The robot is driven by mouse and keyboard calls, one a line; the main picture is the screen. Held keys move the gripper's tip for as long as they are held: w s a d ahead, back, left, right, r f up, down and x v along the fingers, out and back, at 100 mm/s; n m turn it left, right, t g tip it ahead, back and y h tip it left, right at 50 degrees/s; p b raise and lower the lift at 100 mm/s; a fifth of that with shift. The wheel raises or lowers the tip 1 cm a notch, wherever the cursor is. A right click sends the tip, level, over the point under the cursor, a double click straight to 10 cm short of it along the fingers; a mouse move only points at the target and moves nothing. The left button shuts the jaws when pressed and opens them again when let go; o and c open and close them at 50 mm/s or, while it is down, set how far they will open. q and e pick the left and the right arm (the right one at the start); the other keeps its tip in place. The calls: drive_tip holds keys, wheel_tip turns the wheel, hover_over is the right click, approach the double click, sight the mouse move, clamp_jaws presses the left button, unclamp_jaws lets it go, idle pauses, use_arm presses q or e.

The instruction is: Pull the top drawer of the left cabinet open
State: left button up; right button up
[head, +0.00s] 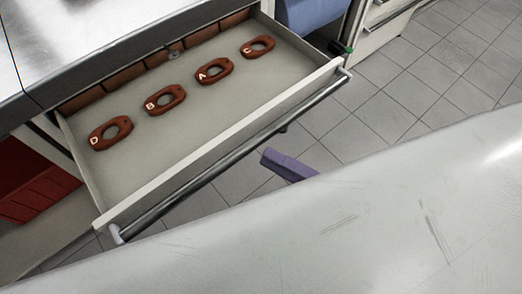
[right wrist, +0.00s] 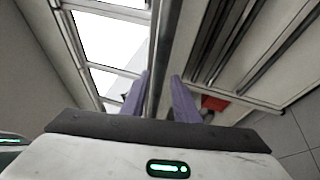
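The top drawer (head: 225,115) stands pulled well out from under the steel worktop, its inside in full view. Its metal bar handle (head: 235,152) runs along the front edge. My right gripper (head: 288,166) shows in the head view as a purple finger just outside the handle, with a small gap between them. In the right wrist view its two purple fingers (right wrist: 160,98) are spread apart, with a long bar lined up between them. It is open and holds nothing that I can see. My left gripper is not in view.
Several reddish-brown oval parts lie in a row in the drawer, marked D (head: 110,133), B (head: 165,99), A (head: 214,71) and C (head: 257,47). A red bin (head: 35,185) is below left, a blue object (head: 312,14) at the top. Tiled floor (head: 385,100) lies open to the right.

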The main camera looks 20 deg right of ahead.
drive_tip(key=v, duration=0.5)
drive_tip(key=shift+s+d, duration=0.25)
drive_tip(key=shift+w, duration=0.1)
drive_tip(key=w+d+f+m+h, duration=0.2)
drive_tip(key=w+f+m+h, duration=0.55)
drive_tip(key=m, duration=0.85)
drive_tip(key=s+a+f+m+g+h+p, duration=0.1)
drive_tip(key=s+a+f+m+g+h, duration=0.2)
drive_tip(key=s+f+m+g, duration=0.3)
drive_tip(key=a+f+m, duration=0.1)
drive_tip(key=m, duration=0.2)
drive_tip(key=shift+s+f, duration=0.3)
drive_tip(key=shift+f, duration=0.05)
